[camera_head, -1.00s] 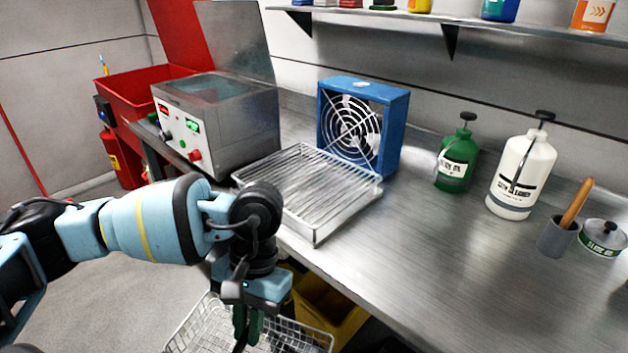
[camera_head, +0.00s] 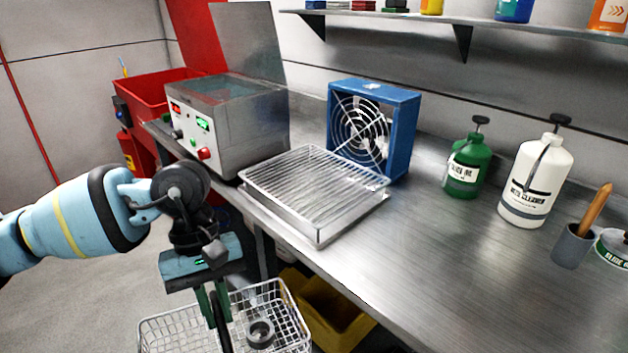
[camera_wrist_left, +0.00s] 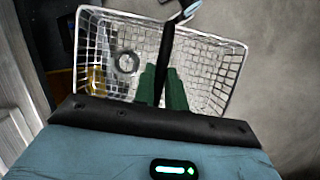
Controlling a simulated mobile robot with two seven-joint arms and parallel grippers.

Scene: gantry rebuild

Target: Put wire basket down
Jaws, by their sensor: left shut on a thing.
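The wire basket (camera_head: 285,302) is a silvery mesh basket at the bottom of the head view, beside the bench's front edge and below its top. My left gripper (camera_head: 214,312) is above it, pointing down, with its green fingers shut on the basket's dark handle. In the left wrist view the basket (camera_wrist_left: 222,42) shows from above, with the fingers (camera_wrist_left: 162,90) closed on the dark handle bar across it. A grey ring-shaped part (camera_head: 260,334) lies inside the basket. Its underside is hidden, so I cannot tell what is beneath it. My right gripper is not in view.
The steel bench (camera_head: 430,260) carries a wire-racked tray (camera_head: 318,236), a blue fan (camera_head: 400,130), a control box (camera_head: 255,130) and bottles. A yellow bin (camera_head: 335,318) is under the bench, close to the basket. Bare floor (camera_head: 75,300) lies to the left.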

